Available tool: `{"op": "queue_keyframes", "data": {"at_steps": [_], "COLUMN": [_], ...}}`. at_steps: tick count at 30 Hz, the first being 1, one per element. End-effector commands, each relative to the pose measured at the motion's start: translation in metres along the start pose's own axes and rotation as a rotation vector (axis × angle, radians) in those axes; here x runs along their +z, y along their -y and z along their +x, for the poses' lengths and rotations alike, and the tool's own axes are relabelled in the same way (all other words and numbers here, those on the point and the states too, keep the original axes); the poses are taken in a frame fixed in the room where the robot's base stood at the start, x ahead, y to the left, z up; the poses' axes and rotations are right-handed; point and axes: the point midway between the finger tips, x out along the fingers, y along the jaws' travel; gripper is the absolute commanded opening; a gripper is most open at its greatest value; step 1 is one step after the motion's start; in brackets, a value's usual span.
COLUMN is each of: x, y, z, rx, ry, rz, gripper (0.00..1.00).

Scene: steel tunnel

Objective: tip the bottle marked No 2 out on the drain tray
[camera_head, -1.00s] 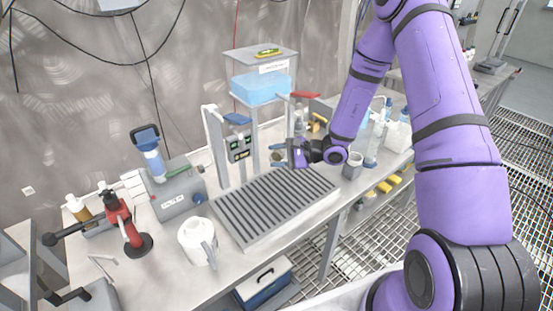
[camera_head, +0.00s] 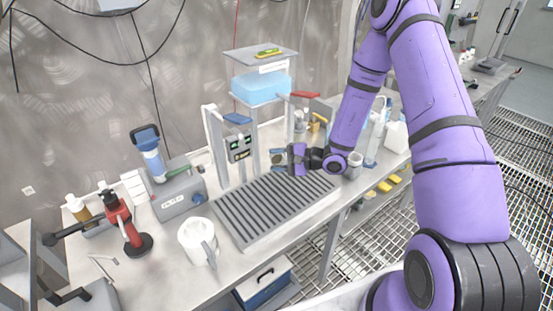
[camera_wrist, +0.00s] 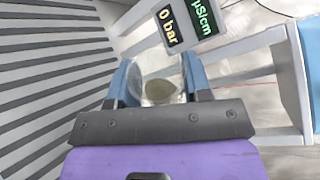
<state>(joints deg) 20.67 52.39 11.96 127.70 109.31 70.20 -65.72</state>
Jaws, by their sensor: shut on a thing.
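My gripper (camera_head: 284,159) is low over the back right part of the grey slatted drain tray (camera_head: 290,226). It is shut on a small vessel (camera_head: 277,157), taken to be the bottle, seen only in part. The tray's slats (camera_wrist: 50,80) fill the left of the wrist view.
A stand with a lit display (camera_head: 240,148) rises just behind the tray, left of my gripper. A white jug (camera_head: 196,242) stands left of the tray. A grey cup (camera_head: 354,166) is right of my wrist. A blue tank (camera_head: 262,88) stands behind.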

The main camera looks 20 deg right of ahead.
Motion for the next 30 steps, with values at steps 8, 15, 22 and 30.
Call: {"op": "queue_keyframes", "data": {"at_steps": [8,15,22,30], "x": [-0.001,-0.003,-0.003,-0.004], "y": [-0.005,-0.013,-0.013,-0.017], "z": [0.001,0.001,0.001,0.002], "rx": [-0.023,-0.072,-0.080,-0.095], "ry": [0.001,0.000,0.000,0.001], "rz": [-0.055,-0.173,-0.193,-0.226], "gripper": [0.16,0.16,0.16,0.16]}}
